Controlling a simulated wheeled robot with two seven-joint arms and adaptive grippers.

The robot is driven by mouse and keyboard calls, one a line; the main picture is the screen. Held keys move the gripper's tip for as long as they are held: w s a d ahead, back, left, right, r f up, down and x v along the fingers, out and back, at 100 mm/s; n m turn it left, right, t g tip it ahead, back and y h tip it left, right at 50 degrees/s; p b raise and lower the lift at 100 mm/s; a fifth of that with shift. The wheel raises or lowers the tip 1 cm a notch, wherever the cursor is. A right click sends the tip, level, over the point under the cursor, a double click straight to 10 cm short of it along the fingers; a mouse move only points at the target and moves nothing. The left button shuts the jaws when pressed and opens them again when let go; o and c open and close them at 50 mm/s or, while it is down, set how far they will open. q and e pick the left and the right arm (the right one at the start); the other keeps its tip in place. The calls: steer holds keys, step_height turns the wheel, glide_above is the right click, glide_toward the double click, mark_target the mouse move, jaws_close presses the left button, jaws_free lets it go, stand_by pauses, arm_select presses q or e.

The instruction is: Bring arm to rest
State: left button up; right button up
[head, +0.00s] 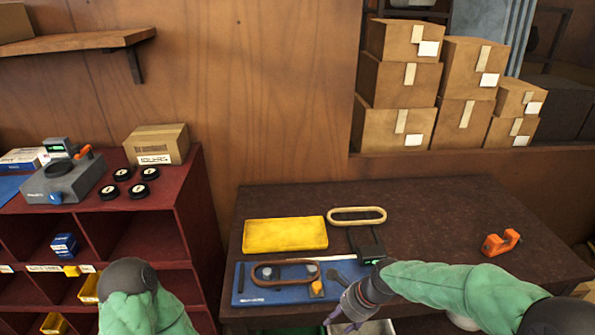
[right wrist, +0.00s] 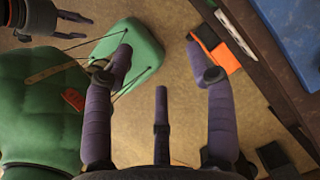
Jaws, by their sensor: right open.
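My right gripper (head: 350,308) is at the front edge of the dark table in the head view, beside the lower right end of the blue mat. In the right wrist view its purple fingers (right wrist: 160,62) are spread apart and empty, above the tan floor. My right arm in its green sleeve (head: 440,285) reaches in from the lower right. My left arm (head: 135,300) shows at the lower left in the head view, without its fingers. Dark jointed parts (right wrist: 45,20) at the upper left of the right wrist view may be my left gripper; its opening is unclear.
The dark table (head: 440,225) holds a yellow tray (head: 285,234), a blue mat (head: 245,295) with tools, a tan ring (head: 357,210) and an orange clamp-like piece (head: 500,242). A red shelf unit (head: 190,185) stands left. The table's right part is mostly clear.

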arm_select(q)
step_height(320, 180, down, 2)
steer(key=shift+s+f+b, duration=0.1)
steer(key=shift+s+b, duration=0.05)
steer(key=shift+b, duration=1)
arm_select(e)
steer(key=s+f+n, duration=0.8)
steer(key=f+n, duration=0.1)
steer(key=f, duration=0.4)
steer(key=s+a+f+n, duration=0.1)
steer(key=s+f+n, duration=0.7)
steer(key=f, duration=0.5)
steer(key=shift+s+a+f+n+g, duration=0.25)
steer(key=shift+s+f+n+g, duration=0.15)
steer(key=shift+s, duration=0.4)
